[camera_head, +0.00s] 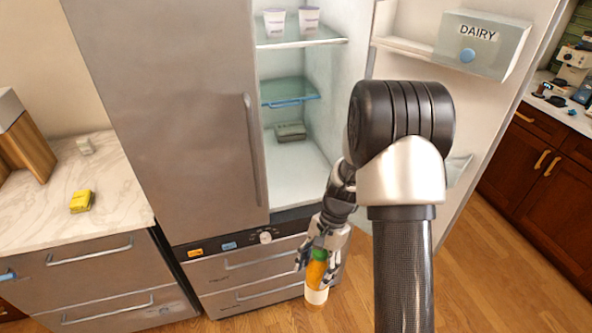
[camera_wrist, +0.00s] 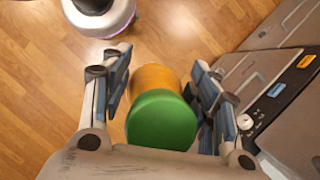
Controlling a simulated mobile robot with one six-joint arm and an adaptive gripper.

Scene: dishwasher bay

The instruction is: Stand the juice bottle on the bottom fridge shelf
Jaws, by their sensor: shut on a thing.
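The juice bottle (camera_head: 317,278) is orange with a green cap and a pale label low on its side. My gripper (camera_head: 308,262) is shut on it near the cap and holds it roughly upright, in front of the drawers below the fridge. In the wrist view the green cap of the bottle (camera_wrist: 161,120) lies between the two fingers of my gripper (camera_wrist: 158,95). The fridge is open, and its bottom shelf (camera_head: 297,170) is a pale floor with a grey-green box (camera_head: 290,132) at the back. My arm hides part of the fridge's right side.
Glass shelves (camera_head: 300,42) above hold two white cups (camera_head: 274,22). The open fridge door (camera_head: 455,75) with a dairy bin (camera_head: 482,45) stands at right. Wooden floor lies in front.

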